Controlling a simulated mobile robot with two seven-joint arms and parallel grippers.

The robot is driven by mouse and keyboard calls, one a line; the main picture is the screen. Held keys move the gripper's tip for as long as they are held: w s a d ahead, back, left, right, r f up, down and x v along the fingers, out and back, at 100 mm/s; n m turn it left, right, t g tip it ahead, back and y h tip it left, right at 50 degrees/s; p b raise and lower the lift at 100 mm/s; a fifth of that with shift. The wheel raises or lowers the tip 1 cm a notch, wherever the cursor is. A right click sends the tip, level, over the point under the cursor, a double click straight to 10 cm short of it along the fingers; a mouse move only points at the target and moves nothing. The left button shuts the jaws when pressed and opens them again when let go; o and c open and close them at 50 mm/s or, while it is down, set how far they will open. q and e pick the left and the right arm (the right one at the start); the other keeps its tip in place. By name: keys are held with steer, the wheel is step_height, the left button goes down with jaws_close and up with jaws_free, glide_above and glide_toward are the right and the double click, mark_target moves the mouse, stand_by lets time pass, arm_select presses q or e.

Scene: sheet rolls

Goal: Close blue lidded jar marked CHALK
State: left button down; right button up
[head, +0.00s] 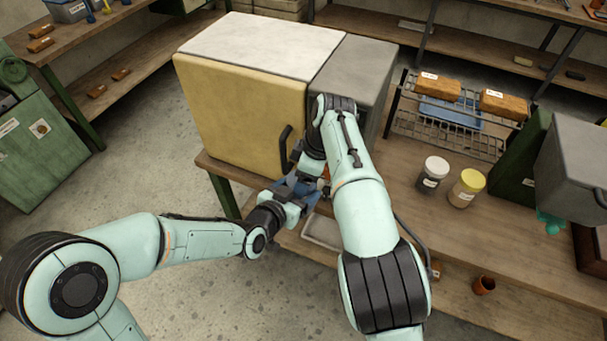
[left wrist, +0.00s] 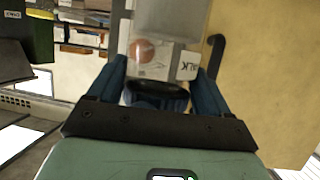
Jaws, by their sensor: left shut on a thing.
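A pale grey block covers the jar's far end in the wrist view. I cannot tell how the lid sits.
The cream cabinet (head: 238,105) with a dark handle stands right behind the grippers. A white-lidded jar (head: 433,174), a yellow-lidded jar (head: 467,188) and a wire rack (head: 452,115) stand to the right.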

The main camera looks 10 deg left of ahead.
steer(key=m+t, duration=0.1)
steer(key=m, duration=0.2)
steer(key=o, duration=1.1)
steer(key=shift+o, duration=0.2)
steer(key=shift+s, duration=0.1)
steer(key=shift+a+r, duration=0.1)
steer(key=shift+a, duration=0.05)
steer(key=shift+s+r, duration=0.1)
steer(key=shift+r, duration=2.2)
